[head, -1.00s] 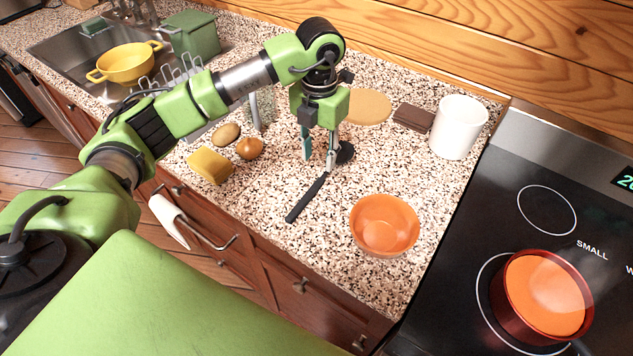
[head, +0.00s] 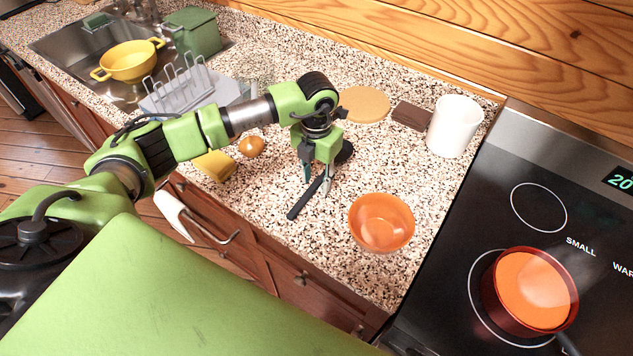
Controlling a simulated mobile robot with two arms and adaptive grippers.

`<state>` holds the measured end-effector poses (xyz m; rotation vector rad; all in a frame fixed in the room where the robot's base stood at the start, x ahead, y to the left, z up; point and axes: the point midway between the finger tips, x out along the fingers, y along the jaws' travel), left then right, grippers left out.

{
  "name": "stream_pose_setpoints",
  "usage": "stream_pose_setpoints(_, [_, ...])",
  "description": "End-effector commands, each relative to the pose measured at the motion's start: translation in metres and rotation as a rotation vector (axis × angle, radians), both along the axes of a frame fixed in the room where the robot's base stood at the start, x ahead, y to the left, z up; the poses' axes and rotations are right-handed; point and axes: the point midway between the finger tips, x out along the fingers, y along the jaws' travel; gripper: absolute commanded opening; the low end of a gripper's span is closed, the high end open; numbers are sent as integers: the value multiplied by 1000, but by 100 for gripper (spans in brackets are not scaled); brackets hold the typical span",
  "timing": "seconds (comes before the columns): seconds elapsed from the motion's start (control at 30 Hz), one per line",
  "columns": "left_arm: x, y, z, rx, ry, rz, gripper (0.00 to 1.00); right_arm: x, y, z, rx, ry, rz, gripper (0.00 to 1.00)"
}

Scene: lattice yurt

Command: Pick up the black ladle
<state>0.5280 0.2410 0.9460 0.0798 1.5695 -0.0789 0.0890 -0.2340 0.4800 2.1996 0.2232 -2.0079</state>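The black ladle (head: 304,201) lies on the speckled counter, its handle pointing toward the front edge and its bowl end partly hidden behind my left gripper. My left gripper (head: 316,182) points down over the ladle's handle. Its two fingers are apart, one on each side of the handle as seen from here. The gripper looks open, and I cannot tell whether either finger touches the handle. My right gripper is not in view.
An orange bowl (head: 381,223) stands right of the ladle. A white canister (head: 455,126), a brown block (head: 411,115) and a round tan board (head: 364,104) are behind. A red pot (head: 535,290) sits on the stove.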

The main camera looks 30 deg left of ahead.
Motion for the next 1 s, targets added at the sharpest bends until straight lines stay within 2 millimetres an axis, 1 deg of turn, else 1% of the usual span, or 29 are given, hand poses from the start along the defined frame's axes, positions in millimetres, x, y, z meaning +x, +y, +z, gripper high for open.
stream_pose_setpoints(0.03, [0, 0, 0, 0, 0, 0, 18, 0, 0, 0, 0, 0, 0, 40])
stream_pose_setpoints(0.07, [0, 0, 0, 0, 0, 0, 10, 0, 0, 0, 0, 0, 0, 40])
stream_pose_setpoints(0.1, [0, 0, 0, 0, 0, 0, 0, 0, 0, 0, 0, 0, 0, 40])
stream_pose_setpoints(0.47, [0, 0, 1, 0, 0, 1, 0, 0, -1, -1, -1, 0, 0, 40])
stream_pose_setpoints(0.67, [1, 0, 8, -1, -2, 1, 0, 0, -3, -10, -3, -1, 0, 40])
stream_pose_setpoints(0.77, [2, 0, 20, -1, -5, 0, 0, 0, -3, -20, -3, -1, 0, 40])
stream_pose_setpoints(0.8, [2, 0, 26, -2, -8, 0, 0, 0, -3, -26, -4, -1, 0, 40])
stream_pose_setpoints(0.87, [-6, -7, 40, -3, -6, -6, 0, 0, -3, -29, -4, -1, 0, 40])
stream_pose_setpoints(1.0, [-29, -23, 72, -1, -9, -7, 0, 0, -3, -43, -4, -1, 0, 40])
